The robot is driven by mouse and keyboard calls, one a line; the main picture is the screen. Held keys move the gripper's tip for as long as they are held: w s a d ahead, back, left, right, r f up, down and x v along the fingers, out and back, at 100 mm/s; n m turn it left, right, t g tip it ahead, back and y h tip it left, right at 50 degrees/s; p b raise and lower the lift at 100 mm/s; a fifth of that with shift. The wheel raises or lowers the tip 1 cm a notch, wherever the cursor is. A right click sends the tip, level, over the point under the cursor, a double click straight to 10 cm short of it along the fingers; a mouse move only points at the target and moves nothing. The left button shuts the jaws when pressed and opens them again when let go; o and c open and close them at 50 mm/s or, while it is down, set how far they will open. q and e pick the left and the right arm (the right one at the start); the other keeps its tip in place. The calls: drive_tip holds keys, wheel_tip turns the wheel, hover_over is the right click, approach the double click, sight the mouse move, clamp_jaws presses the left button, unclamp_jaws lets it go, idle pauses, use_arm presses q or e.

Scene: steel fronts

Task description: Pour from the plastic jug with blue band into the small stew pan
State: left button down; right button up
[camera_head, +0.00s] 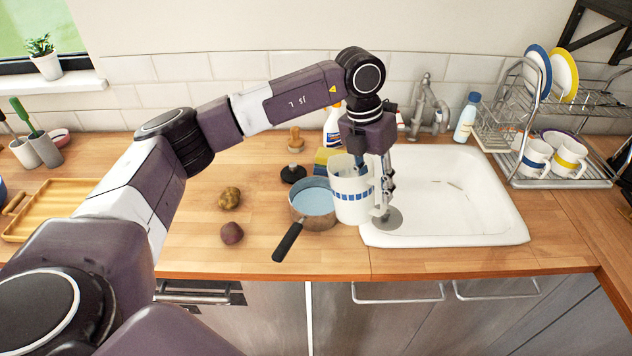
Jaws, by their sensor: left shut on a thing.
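The plastic jug with blue band (352,208) is white with a row of blue marks around its side. My left gripper (383,200) is shut on the jug at its right side and holds it close to upright. The jug is just right of the small stew pan (312,224) and overlaps its right edge in view; I cannot tell whether they touch. The pan stands on the wooden counter with its dark handle pointing front left. A flat light blue surface shows inside it. My right gripper is not in view.
The white sink (470,232) lies right of the jug. Two potatoes, one brown (229,197) and one reddish (231,233), lie left of the pan. A dark plunger-like item (293,173) and a sponge (326,160) are behind it. A dish rack (560,180) stands far right.

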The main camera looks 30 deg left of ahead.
sight(378, 181)
use_arm(q)
drive_tip(key=shift+r+b, duration=0.1)
drive_tip(key=shift+b, duration=0.25)
drive_tip(key=shift+w+r+p, duration=0.1)
drive_tip(key=shift+r+p, duration=0.4)
drive_tip(key=shift+r, duration=1.05)
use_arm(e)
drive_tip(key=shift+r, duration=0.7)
use_arm(q)
drive_tip(key=shift+f, duration=0.1)
